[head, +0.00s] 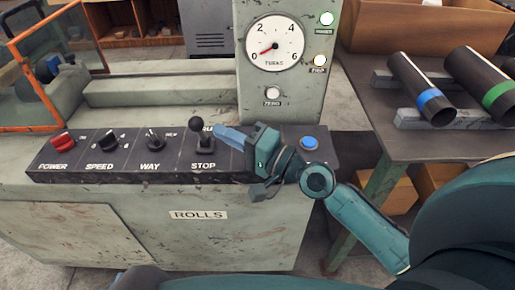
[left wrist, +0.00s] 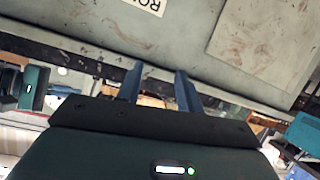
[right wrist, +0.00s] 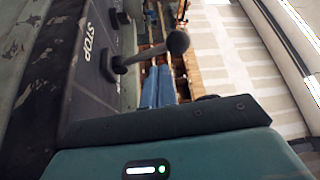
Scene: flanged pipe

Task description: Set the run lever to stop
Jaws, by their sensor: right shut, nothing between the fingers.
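The run lever (head: 197,124) is a short grey stem with a black ball knob on the dark control panel. It stands up from its base above the STOP label (head: 203,166); a label behind it is partly covered. My right gripper (head: 220,135) is shut and empty, with its blue fingers just right of the lever. In the right wrist view the lever's knob (right wrist: 178,41) shows beyond the shut fingers (right wrist: 158,87); contact cannot be told. My left gripper (left wrist: 160,84) is open and empty in the left wrist view, near the machine's front, and out of the head view.
The panel also carries a red POWER knob (head: 63,142), SPEED knob (head: 106,140), WAY knob (head: 154,140) and blue button (head: 309,143). A turns dial (head: 275,43) reads near 0, beside two lit lamps. A table (head: 385,144) with pipes stands at right.

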